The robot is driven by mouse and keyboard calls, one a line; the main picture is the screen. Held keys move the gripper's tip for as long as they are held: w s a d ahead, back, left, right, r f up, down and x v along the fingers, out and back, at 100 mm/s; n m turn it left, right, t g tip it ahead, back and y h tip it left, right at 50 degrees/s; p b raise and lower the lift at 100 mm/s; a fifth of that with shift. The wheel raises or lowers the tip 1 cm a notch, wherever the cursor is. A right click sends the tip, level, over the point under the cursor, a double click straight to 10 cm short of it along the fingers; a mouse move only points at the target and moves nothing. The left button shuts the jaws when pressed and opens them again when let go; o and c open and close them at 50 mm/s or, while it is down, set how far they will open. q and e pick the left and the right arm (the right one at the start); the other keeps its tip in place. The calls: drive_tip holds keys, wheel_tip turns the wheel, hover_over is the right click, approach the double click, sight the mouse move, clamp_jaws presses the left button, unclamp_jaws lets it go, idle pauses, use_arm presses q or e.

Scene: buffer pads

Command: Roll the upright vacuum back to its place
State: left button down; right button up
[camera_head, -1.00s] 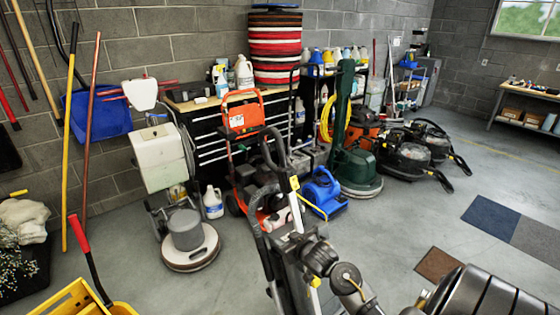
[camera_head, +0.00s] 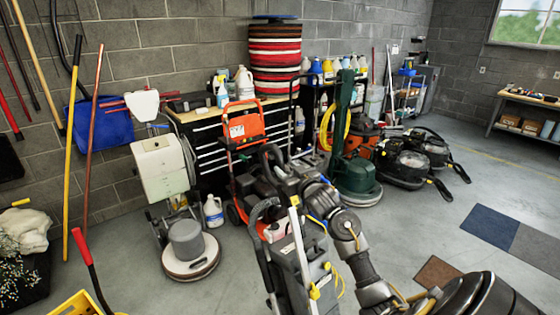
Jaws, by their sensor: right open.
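The grey and black upright vacuum (camera_head: 289,264) stands on the floor at the bottom centre, with a black looped handle and hose at its upper left. A pale strip with a yellow tip runs up its front. My right arm comes in from the lower right. My right gripper (camera_head: 284,174) is open by the upper part of the vacuum, and I cannot tell whether it touches the handle. The fingertips are hard to make out against the dark machines behind. My left gripper is not in view.
An orange pressure washer (camera_head: 242,128) and a white floor machine (camera_head: 160,170) stand at the left. A green floor machine (camera_head: 354,180) and black vacuums (camera_head: 408,165) stand behind at the right. Floor mats (camera_head: 491,223) lie on open floor at right. A yellow bucket (camera_head: 76,305) is at lower left.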

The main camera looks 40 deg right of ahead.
sight(282, 164)
drive_tip(key=shift+p+x, duration=0.55)
drive_tip(key=shift+x, duration=2.15)
clamp_jaws()
